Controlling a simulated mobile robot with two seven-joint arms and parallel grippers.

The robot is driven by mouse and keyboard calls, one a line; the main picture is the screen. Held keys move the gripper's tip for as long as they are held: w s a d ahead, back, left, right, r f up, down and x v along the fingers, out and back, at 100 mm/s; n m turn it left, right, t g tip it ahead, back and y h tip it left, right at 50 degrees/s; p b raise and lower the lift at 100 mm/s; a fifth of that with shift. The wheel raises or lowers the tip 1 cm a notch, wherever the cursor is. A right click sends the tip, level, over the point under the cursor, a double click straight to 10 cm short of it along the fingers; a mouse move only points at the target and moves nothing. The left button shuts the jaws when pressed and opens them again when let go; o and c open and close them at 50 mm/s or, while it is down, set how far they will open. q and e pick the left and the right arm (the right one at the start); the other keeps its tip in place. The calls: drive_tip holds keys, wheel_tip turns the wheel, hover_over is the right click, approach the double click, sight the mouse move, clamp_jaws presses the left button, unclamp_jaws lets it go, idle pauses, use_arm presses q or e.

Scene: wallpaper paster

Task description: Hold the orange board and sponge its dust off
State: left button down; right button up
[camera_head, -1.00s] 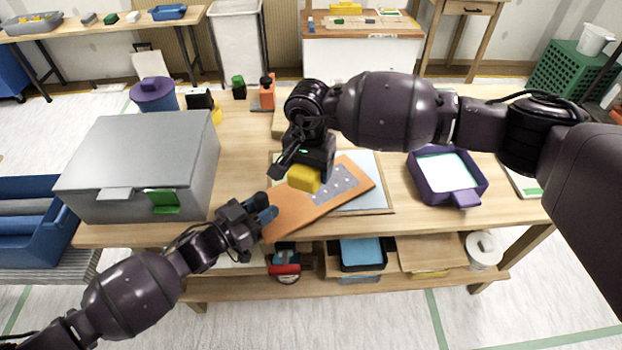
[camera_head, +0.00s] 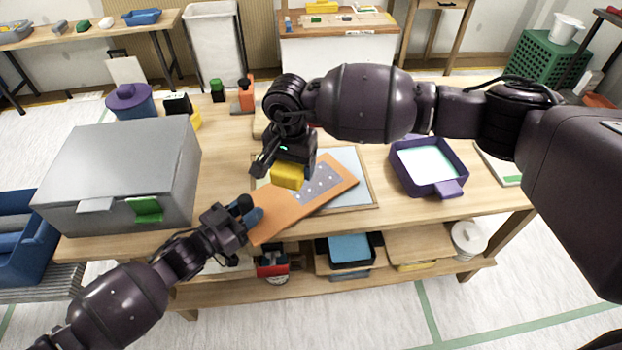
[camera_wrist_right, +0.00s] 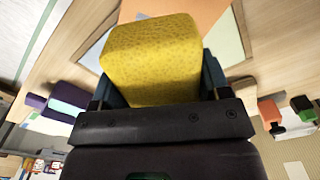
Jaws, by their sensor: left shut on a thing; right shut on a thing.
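The orange board (camera_head: 275,222) is held tilted above the table, with a grey, white-specked dusty patch (camera_head: 318,186) on its right part. My left gripper (camera_head: 247,212) is shut on the board's left end. My right gripper (camera_head: 289,162) is shut on a yellow sponge (camera_head: 286,177), at the left edge of the dusty patch. The sponge fills the jaws in the right wrist view (camera_wrist_right: 152,60), with a bit of the orange board (camera_wrist_right: 170,8) beyond it. I cannot tell whether the sponge touches the board.
A light panel in a wooden frame (camera_head: 358,185) lies under the board. A purple tray (camera_head: 455,172) is at the right and a grey box (camera_head: 120,170) with a green tab at the left. A purple lidded pot (camera_head: 130,102) and small bottles stand at the back.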

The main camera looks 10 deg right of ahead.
drive_tip(key=c, duration=0.3)
drive_tip(key=shift+w+a+r, duration=0.3)
drive_tip(key=shift+w+r, duration=0.05)
drive_tip(key=shift+r, duration=0.15)
drive_tip(key=shift+w+a+r+n, duration=0.1)
drive_tip(key=shift+w+n, duration=0.1)
drive_tip(key=shift+n, duration=0.2)
drive_tip(key=n, duration=0.3)
drive_tip(key=shift+w+a+n, duration=0.1)
drive_tip(key=shift+w+n, duration=0.2)
drive_tip(key=shift+n, duration=0.1)
drive_tip(key=n, duration=0.4)
drive_tip(key=shift+f, duration=0.2)
